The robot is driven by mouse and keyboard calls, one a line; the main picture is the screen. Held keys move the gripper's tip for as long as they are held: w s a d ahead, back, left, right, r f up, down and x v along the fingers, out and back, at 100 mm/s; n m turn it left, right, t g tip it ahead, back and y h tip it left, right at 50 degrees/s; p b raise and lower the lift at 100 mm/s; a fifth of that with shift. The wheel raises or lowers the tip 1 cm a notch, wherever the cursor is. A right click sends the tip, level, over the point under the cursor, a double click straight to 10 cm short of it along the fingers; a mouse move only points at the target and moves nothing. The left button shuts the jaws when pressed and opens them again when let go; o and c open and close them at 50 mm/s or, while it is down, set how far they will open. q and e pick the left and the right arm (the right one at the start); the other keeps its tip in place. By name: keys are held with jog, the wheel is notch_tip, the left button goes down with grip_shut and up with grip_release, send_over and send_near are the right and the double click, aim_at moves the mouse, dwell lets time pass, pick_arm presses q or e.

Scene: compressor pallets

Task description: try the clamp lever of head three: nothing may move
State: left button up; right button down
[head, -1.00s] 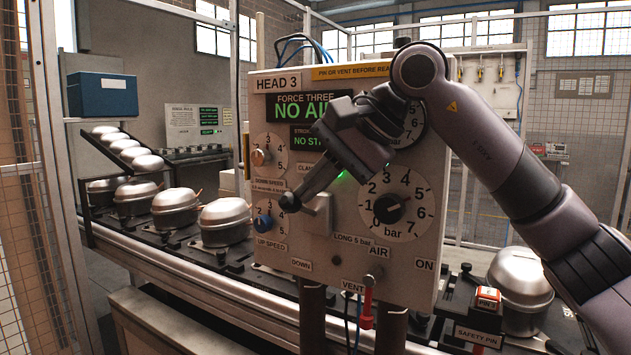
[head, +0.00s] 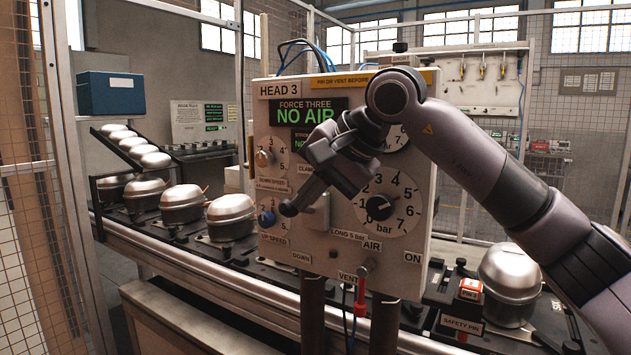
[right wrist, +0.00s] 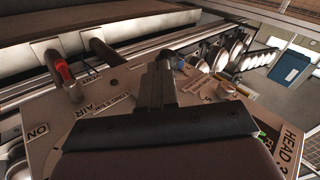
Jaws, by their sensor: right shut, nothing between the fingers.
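The head three panel (head: 345,240) stands in the middle of the head view; it also shows in the right wrist view (right wrist: 40,135). A pale grey lever-like part (head: 318,212) sits on its front below a partly covered label starting "CLA"; it is probably the clamp lever. My right gripper (head: 288,209) is shut and empty, its fingers pointing left and down across the panel front, hiding part of that lever. I cannot tell whether it touches it. In the right wrist view its fingers (right wrist: 165,68) lie together over the panel. My left gripper is not in view.
The display (head: 305,113) reads NO AIR. A pressure gauge (head: 379,207), a blue knob (head: 266,218) and a red vent handle (head: 361,300) are close by. Silver compressor shells (head: 231,217) line the conveyor on the left. A safety pin box (head: 469,291) stands at right.

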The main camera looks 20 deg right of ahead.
pick_arm(q)
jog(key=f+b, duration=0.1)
jog(key=b, duration=0.1)
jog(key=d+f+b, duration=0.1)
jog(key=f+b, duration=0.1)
jog(key=b, duration=0.1)
pick_arm(e)
jog(key=f+n+t+h, duration=0.1)
jog(key=a+f+n+t+h, duration=0.1)
jog(key=t+h, duration=0.1)
jog(key=s+f+n+t+h, duration=0.1)
jog(key=f, duration=0.1)
jog(key=shift+a, duration=0.15)
dwell(0.4)
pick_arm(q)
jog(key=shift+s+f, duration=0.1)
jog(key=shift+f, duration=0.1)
pick_arm(e)
jog(key=shift+f, duration=0.1)
